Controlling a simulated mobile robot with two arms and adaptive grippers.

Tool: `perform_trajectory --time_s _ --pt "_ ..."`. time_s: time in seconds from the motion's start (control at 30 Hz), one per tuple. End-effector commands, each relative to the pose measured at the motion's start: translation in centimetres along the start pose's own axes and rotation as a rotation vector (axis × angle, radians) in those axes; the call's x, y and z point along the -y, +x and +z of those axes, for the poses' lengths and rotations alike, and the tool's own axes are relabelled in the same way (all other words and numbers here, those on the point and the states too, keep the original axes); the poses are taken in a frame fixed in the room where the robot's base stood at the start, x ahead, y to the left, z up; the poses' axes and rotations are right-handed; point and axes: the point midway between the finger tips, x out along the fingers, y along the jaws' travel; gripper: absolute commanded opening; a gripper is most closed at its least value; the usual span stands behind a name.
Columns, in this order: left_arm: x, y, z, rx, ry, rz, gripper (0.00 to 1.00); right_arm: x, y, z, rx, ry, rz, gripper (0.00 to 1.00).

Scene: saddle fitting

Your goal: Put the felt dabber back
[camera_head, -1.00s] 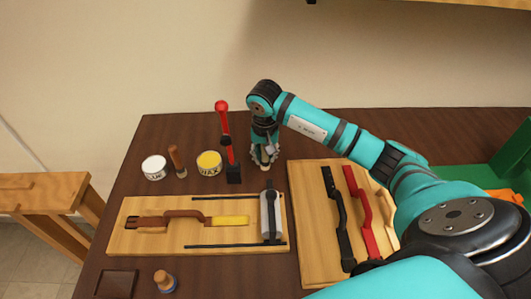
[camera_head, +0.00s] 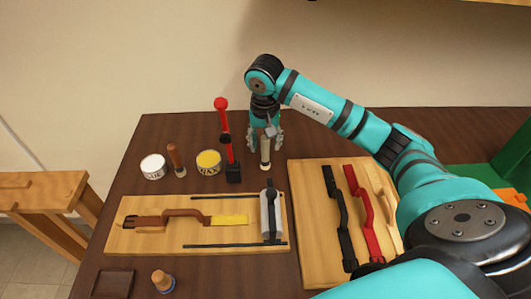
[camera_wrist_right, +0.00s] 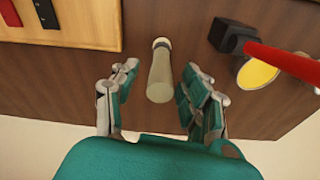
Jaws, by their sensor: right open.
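The felt dabber, which I take to be the pale slim cylinder (camera_head: 265,154), stands upright on the dark table behind the board with the roller. In the right wrist view the dabber (camera_wrist_right: 159,78) has a whitish end and lies between the spread fingers. My right gripper (camera_head: 266,142) is open, pointing down just over the dabber. Gaps show on both sides of it in the wrist view (camera_wrist_right: 160,92). My left gripper is not in view.
A black stand with a red lever (camera_head: 227,140) is close left of the dabber. The yellow wax tin (camera_head: 208,161), a brown handled tool (camera_head: 176,158) and the white tin (camera_head: 153,165) are farther left. A board with straps (camera_head: 308,245) lies to the front right.

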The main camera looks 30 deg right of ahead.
Motion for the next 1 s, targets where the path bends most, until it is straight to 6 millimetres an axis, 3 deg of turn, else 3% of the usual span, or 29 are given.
perform_trajectory --time_s 0.2,0.4,1.0 --pt "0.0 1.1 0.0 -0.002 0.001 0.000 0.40 0.0 -4.3 -0.1 -0.004 0.001 -0.002 0.46" --pt "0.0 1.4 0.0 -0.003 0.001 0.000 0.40 0.0 -6.3 0.0 0.001 0.000 -0.001 0.46" --pt "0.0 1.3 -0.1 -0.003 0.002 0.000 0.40 0.0 -6.5 0.0 0.002 0.000 0.000 0.46"
